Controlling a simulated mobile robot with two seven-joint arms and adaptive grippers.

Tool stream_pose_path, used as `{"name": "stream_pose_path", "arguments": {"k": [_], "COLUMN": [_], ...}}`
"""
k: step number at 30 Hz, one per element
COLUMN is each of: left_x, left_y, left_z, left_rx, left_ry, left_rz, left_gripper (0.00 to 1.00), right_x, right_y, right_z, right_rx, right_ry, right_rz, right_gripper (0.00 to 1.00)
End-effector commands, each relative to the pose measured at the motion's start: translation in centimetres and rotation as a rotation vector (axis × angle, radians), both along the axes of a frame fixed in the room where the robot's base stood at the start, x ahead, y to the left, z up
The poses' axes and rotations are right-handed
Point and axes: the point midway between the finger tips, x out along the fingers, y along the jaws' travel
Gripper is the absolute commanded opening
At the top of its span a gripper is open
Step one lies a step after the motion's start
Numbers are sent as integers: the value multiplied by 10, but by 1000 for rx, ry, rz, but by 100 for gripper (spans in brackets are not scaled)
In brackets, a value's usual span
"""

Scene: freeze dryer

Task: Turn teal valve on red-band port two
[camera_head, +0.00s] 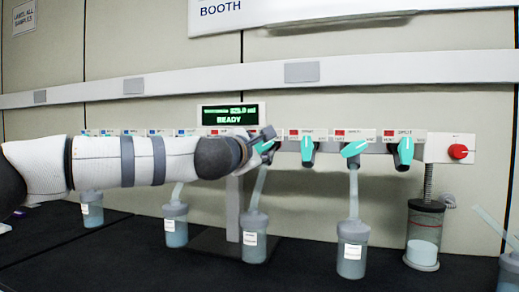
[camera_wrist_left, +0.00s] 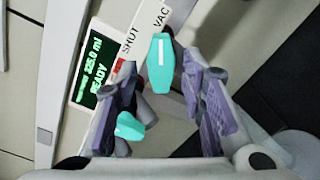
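A row of teal valves on red-band ports runs along the white manifold in the head view: one at my left gripper (camera_head: 262,140), then a second teal valve (camera_head: 307,150), a third (camera_head: 354,149) and a fourth (camera_head: 404,152). Port numbers are too small to read. In the wrist view my left gripper (camera_wrist_left: 160,88) is open, its purple-padded fingers on either side of a teal valve (camera_wrist_left: 161,64), with visible gaps. Another teal valve (camera_wrist_left: 130,126) shows low by the left finger, partly hidden. My right gripper is not in view.
A READY display (camera_head: 231,116) stands above the manifold. Flasks hang below it, including one flask (camera_head: 254,236) under my gripper and another (camera_head: 352,248) to the right. A red knob (camera_head: 457,151) is at the right end. The black bench (camera_head: 310,270) is below.

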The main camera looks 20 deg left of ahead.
Motion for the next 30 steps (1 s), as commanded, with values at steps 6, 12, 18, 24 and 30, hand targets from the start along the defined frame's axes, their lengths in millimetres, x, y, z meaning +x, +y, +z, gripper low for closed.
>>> {"name": "stream_pose_path", "arguments": {"k": [6, 12, 18, 24, 30], "left_x": [16, 15, 15, 15, 15], "left_y": [-1, -1, 0, 0, 0], "left_z": [-4, -2, -2, -2, -2], "left_rx": [1, 1, 0, -5, -60], "left_ry": [4, 1, 1, 2, 4], "left_rz": [0, 0, 0, 0, 1], "left_gripper": [37, 34, 0, 0, 0], "right_x": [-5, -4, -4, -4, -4], "right_y": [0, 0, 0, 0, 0], "right_z": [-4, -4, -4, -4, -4], "right_rx": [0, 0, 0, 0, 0], "right_ry": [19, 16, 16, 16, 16], "right_rz": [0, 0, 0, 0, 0], "right_gripper": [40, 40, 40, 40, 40]}}
